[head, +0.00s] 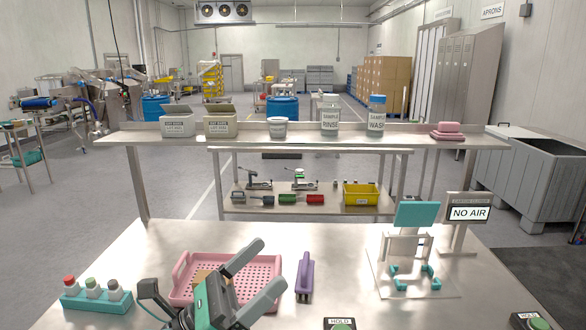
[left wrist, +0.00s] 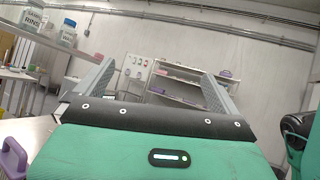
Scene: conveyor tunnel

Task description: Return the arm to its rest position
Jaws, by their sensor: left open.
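My left gripper (head: 268,264) is in the lower middle of the head view, over the front part of the steel table (head: 345,270). Its two grey fingers are spread apart and point up and to the right, with nothing between them. In the left wrist view the open fingers (left wrist: 158,72) frame a far wall with shelves, and the space between them is empty. The gripper's green body hides part of a pink perforated basket (head: 183,275). My right gripper is not in view.
A purple-handled tool (head: 305,277) lies right of the gripper. A rack with three capped bottles (head: 97,300) stands at left. A teal-topped stand (head: 416,214) and a NO AIR sign (head: 468,213) stand at right. A raised shelf with tubs (head: 277,129) runs behind.

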